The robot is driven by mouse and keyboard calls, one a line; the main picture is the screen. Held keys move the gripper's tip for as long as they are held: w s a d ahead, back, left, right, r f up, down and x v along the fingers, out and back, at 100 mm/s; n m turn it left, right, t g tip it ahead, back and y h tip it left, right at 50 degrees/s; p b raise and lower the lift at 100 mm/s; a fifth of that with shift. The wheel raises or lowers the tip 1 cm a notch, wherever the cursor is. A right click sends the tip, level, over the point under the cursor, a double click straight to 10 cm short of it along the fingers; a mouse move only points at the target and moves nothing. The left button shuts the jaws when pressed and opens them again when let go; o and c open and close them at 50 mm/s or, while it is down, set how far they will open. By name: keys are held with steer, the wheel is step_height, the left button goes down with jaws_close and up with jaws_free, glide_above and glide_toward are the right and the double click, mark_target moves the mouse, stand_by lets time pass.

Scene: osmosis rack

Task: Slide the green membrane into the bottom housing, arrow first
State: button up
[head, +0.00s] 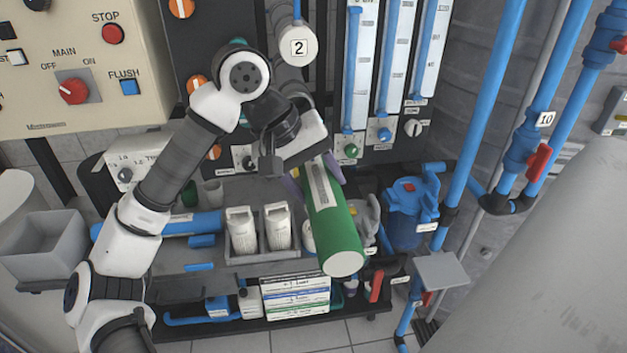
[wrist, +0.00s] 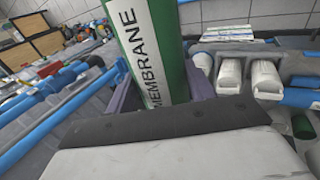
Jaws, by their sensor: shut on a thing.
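The green membrane (head: 335,230) is a long green cylinder with a white label strip and a pale round end. My gripper (head: 315,178) is shut on it near its upper end, with purple fingers on either side. The membrane is tilted, its pale end pointing down and toward the head camera, held above the bench. In the wrist view the membrane (wrist: 180,50) rises between the fingers, and its label reads "MEMBRANE". I see no arrow on the visible side. I cannot tell which part is the bottom housing; a blue horizontal tube (head: 170,225) lies on the left, partly behind my arm.
Two white cartridges (head: 241,230) stand in a grey tray left of the membrane. A blue filter canister (head: 408,212) stands to its right. A sign (head: 296,296) with green and blue bands is below. Blue vertical pipes (head: 489,95) with red valves are at right, a control panel (head: 60,65) upper left.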

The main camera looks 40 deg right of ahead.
steer(key=shift+w+r, duration=0.15)
steer(key=shift+w, duration=0.2)
steer(key=shift+w+d+r+p, duration=0.15)
steer(key=shift+w+d+p, duration=0.35)
steer(key=shift+w, duration=0.1)
steer(key=shift+w+d+p, duration=0.45)
steer(key=shift+w+d, duration=0.1)
steer(key=shift+w, duration=0.4)
steer(key=shift+w+d+p, duration=0.4)
steer(key=shift+w+d, duration=0.1)
steer(key=shift+w, duration=0.4)
steer(key=shift+b, duration=0.95)
steer(key=shift+w+d, duration=0.1)
stand_by(0.4)
